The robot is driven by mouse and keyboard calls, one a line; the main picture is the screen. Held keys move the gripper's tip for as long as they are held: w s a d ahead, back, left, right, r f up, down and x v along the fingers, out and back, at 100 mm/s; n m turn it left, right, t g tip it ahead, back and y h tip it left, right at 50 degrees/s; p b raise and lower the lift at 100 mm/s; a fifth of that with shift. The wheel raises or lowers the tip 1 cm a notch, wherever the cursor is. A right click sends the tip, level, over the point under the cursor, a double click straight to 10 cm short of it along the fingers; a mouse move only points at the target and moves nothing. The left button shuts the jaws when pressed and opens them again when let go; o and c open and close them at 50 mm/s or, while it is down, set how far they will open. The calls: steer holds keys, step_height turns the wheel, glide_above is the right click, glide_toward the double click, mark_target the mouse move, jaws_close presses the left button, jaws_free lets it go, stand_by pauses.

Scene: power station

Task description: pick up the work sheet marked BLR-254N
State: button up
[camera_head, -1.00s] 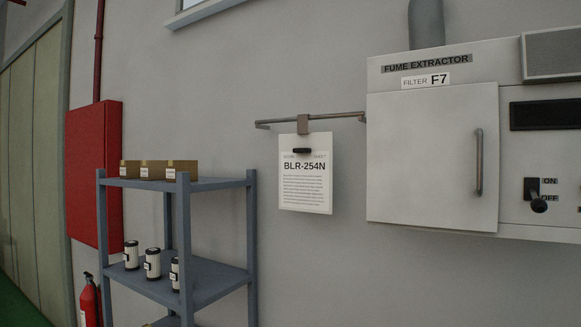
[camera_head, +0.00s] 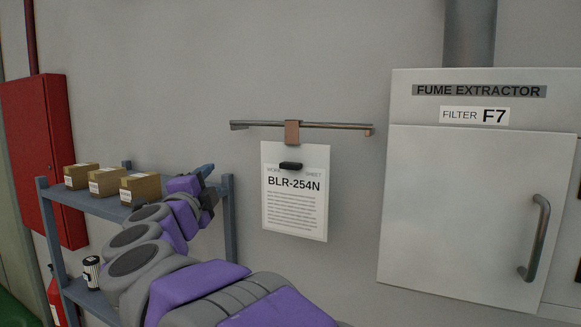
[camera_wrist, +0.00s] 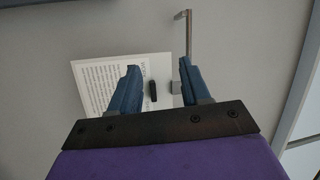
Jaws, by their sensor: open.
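The work sheet marked BLR-254N (camera_head: 295,215) hangs upright against the wall from a rail (camera_head: 340,126), held by a brown hanger (camera_head: 292,132) with a black clip tab (camera_head: 290,166). My gripper (camera_head: 209,180) is open and empty, to the left of the sheet in the head view. The sheet (camera_wrist: 92,82) shows sideways, partly hidden by the left finger. I see no contact.
A fume extractor (camera_head: 470,180) with a handled door stands to the right of the sheet. A shelf rack (camera_head: 72,198) with small boxes (camera_head: 106,182) is at left, partly behind my arm. A red cabinet (camera_head: 45,150) is further left. Wall around the sheet is bare.

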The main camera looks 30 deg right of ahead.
steer(key=s+d+m+g+h+p, duration=0.3)
steer(key=s+d+m+g+h, duration=0.15)
steer(key=m+g, duration=0.25)
steer(key=p, duration=0.2)
glide_toward(286, 168)
steer(key=x, duration=0.8)
steer(key=shift+w+r, duration=0.1)
steer(key=shift+r, duration=0.1)
steer(key=shift+w+d+f, duration=0.1)
steer(key=shift+w+d, duration=0.15)
steer(key=shift+d, duration=0.25)
steer(key=shift+s+d, duration=0.1)
steer(key=shift+d, duration=0.05)
steer(key=shift+a, duration=0.25)
steer(key=c, duration=0.9)
jaws_close()
steer(key=shift+f, duration=0.1)
